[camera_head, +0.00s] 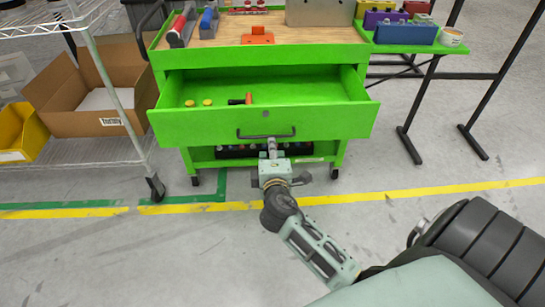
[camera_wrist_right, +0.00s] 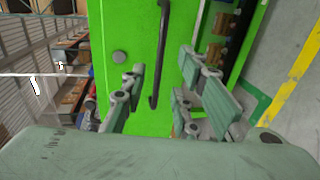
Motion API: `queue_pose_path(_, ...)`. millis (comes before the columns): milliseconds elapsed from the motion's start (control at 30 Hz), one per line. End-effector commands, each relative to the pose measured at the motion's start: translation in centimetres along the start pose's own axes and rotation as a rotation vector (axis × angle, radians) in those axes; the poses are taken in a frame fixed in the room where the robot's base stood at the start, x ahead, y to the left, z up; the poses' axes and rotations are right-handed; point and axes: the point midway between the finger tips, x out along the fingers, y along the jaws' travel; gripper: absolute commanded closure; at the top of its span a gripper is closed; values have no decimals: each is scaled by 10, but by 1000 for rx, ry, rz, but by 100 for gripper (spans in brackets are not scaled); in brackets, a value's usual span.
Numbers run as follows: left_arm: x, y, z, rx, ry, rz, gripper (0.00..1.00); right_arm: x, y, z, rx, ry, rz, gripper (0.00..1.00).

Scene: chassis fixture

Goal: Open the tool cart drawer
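The green tool cart (camera_head: 355,60) stands ahead, and its top drawer (camera_head: 200,127) is pulled well out, with the inside showing. The drawer front has a dark bar handle (camera_head: 266,136) and a round lock. My right gripper (camera_head: 272,149) is just below and in front of the handle. In the right wrist view the right gripper (camera_wrist_right: 162,66) has its fingers spread apart, with the handle (camera_wrist_right: 163,40) running between them in the picture. I see no finger closed on the handle; whether one touches it I cannot tell. My left gripper is not in view.
Two yellow round pieces (camera_head: 207,102) and an orange-and-black tool (camera_head: 240,100) lie in the drawer. A wire rack (camera_head: 110,80) with a cardboard box (camera_head: 75,122) and yellow bin (camera_head: 22,135) stands left. A side shelf (camera_head: 450,47) holds coloured boxes. Floor in front is clear.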

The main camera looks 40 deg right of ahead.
Motion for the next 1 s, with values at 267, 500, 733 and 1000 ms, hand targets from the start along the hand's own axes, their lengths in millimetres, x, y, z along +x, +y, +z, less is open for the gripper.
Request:
queue_pose_path(267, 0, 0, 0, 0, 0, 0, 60, -35, 0, 0, 1, 1, 0, 72)
queue_pose_path(500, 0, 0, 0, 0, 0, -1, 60, -38, 0, 0, 0, 0, 0, 72)
queue_pose_path(733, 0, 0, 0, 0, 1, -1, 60, -38, 0, 0, 0, 1, 0, 72)
queue_pose_path(1000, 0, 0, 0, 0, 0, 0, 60, -41, -28, 1, 49, 2, -74, 72)
